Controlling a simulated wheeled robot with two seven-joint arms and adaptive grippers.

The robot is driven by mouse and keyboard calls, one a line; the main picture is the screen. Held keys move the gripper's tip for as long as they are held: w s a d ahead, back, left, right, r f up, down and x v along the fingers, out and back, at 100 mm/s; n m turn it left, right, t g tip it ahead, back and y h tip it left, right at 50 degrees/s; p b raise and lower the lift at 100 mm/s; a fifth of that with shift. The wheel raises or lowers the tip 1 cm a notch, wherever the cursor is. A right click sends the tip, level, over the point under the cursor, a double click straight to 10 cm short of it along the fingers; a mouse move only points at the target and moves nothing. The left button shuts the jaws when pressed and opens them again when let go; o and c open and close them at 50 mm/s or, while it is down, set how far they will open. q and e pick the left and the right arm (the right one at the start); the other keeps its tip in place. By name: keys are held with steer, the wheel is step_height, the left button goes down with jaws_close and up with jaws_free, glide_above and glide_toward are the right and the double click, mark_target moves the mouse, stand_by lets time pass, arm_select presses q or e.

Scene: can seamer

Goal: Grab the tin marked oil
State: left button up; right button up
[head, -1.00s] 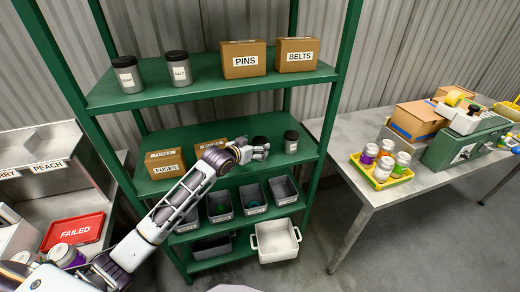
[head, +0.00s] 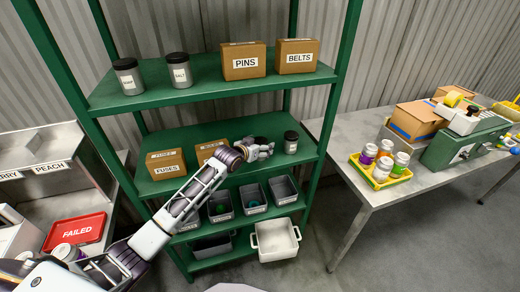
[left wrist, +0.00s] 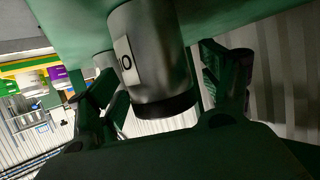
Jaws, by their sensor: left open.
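My left gripper (head: 265,151) is at the middle green shelf, in front of a dark-lidded tin (head: 260,139) that it mostly hides. In the left wrist view, a grey tin (left wrist: 163,45) with a dark lid appears upside down between the two open fingers. Its white label (left wrist: 126,60) is turned sideways and only partly shows, with a letter like O, so I cannot read the whole word. Another tin (head: 291,142) with a dark lid stands to the right on the same shelf; its label is too small to read. My right gripper is not in view.
Boxes marked FUSES (head: 165,163) stand left on the middle shelf, near my forearm. The top shelf (head: 205,84) above holds two tins and boxes marked PINS (head: 243,61) and BELTS (head: 297,57). Grey bins (head: 284,190) sit below. A table (head: 350,185) stands at right.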

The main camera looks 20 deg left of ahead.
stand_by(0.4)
arm_select(q)
steer(key=c, duration=1.2)
steer(key=shift+r, duration=0.1)
steer(key=shift+r+b, duration=0.6)
steer(key=shift+r, duration=4.35)
